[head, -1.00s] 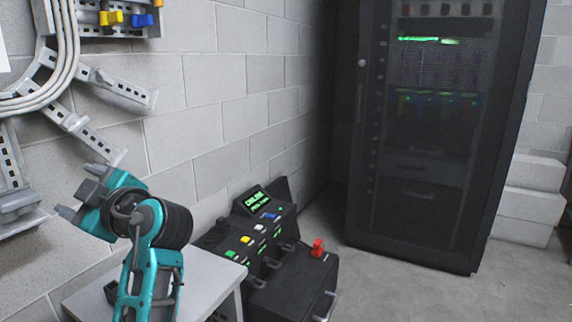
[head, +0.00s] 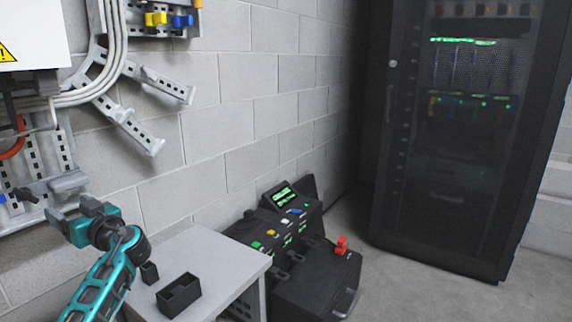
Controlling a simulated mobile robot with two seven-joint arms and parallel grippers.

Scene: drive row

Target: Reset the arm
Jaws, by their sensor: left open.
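My left gripper (head: 66,218) is at the lower left of the head view, on a teal arm that comes up from the bottom edge. Its grey fingers point left toward the wall, and they are apart with nothing visible between them. It is above and to the left of a grey table (head: 222,254), in front of the wall-mounted rails. My right gripper is not in view.
On the table are an open black box (head: 178,296) and a small dark block (head: 149,272). A black console (head: 280,228) with coloured buttons and a case (head: 318,285) stand beyond it. A server rack (head: 450,150) stands at right. Floor between them is clear.

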